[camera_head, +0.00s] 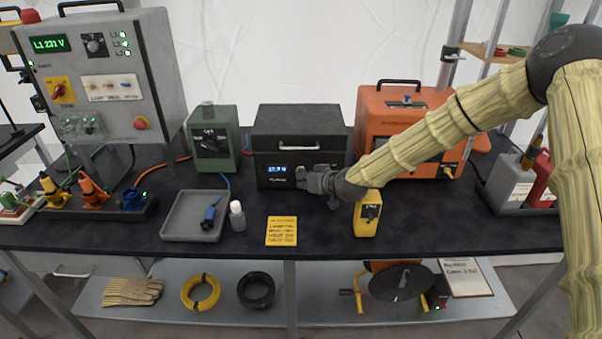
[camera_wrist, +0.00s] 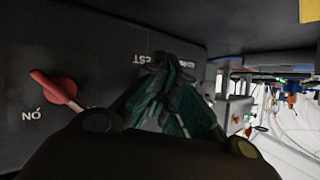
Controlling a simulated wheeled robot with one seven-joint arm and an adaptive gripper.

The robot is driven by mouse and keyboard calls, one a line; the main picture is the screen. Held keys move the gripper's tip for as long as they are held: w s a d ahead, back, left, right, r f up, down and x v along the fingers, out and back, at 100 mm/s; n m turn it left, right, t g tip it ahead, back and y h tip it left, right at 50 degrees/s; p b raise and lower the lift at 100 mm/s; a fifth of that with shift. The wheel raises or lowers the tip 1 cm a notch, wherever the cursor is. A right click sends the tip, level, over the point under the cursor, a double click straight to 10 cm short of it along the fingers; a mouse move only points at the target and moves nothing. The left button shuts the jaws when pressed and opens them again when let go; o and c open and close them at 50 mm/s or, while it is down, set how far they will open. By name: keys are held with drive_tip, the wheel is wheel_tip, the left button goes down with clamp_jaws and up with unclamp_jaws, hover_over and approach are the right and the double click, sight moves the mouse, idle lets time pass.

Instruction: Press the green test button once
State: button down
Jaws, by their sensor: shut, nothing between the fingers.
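The black box (camera_head: 300,125) with a lit blue display (camera_head: 275,169) stands at the back middle of the table. My gripper (camera_head: 305,180) is at the lower right part of its front face. In the wrist view my gripper (camera_wrist: 172,72) is shut and empty, its fingertips close to a dark panel (camera_wrist: 90,30). Upside-down lettering that seems to read TEST shows beside the fingertips. A red toggle lever (camera_wrist: 55,88) is left of the fingers, near an upside-down ON. The green test button is not visible; the fingers may hide it. I cannot tell whether they touch it.
A yellow handheld device (camera_head: 367,215) stands just below my wrist. An orange unit (camera_head: 400,100) is behind my arm. A green box (camera_head: 212,140), a grey tray (camera_head: 192,217), a small bottle (camera_head: 237,216) and a yellow card (camera_head: 282,231) are to the left.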

drive_tip(key=shift+s, duration=0.9)
drive_tip(key=shift+s+p, duration=0.35)
drive_tip(key=shift+s, duration=2.15)
